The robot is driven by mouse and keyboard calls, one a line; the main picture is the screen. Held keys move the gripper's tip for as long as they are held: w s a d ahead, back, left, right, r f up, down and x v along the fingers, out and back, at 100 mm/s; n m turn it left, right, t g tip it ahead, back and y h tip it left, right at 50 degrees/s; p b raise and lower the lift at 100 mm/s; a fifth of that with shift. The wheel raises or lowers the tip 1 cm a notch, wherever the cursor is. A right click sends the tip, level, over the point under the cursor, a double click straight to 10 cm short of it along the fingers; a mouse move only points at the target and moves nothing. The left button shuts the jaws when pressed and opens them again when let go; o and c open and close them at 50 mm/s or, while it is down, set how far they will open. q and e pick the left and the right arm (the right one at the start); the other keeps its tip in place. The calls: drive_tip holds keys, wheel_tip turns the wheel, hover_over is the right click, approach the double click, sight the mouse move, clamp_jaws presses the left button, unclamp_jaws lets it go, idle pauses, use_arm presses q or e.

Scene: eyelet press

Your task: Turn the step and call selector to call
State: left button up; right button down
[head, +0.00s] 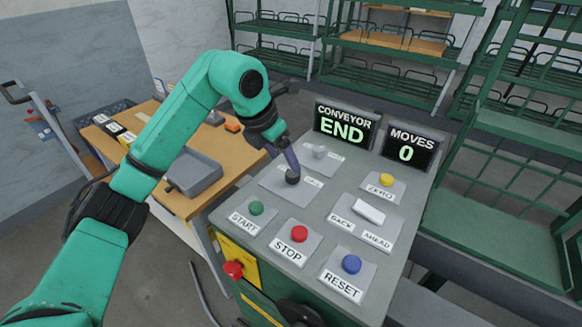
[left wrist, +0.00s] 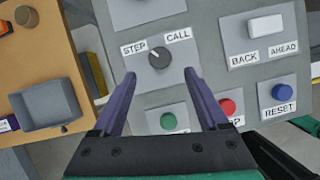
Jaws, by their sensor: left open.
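The step and call selector (head: 292,177) is a dark round knob on a light plate of the grey console. In the left wrist view the knob (left wrist: 159,56) sits below the STEP and CALL labels, and its small pale mark points up-left, towards STEP. My left gripper (head: 290,161) is above the knob in the head view and partly covers its plate and labels. In the left wrist view its two purple fingers (left wrist: 160,76) are open and empty, with the knob between and just beyond the tips. I cannot tell whether they touch it.
Close by are the green START button (head: 256,208), red STOP button (head: 299,233), blue RESET button (head: 351,264), white BACK/AHEAD switch (head: 370,212), yellow ZERO button (head: 386,180) and a pale switch (head: 319,152). Displays read CONVEYOR END (head: 343,127) and MOVES 0 (head: 407,152).

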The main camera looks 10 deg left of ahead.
sight(291, 174)
use_arm(q)
drive_tip(key=p+x, duration=0.1)
drive_tip(key=x, duration=0.5)
drive_tip(key=shift+w+d+r, duration=0.1)
drive_tip(key=shift+f, duration=0.35)
use_arm(e)
drive_tip(key=shift+w+r, duration=0.35)
drive_tip(key=shift+w, duration=0.2)
drive_tip(key=shift+w+r, duration=0.3)
drive_tip(key=shift+w, duration=0.2)
drive_tip(key=shift+d, duration=0.1)
use_arm(q)
drive_tip(key=shift+w, duration=0.1)
clamp_jaws()
use_arm(e)
drive_tip(key=shift+s+d, duration=0.15)
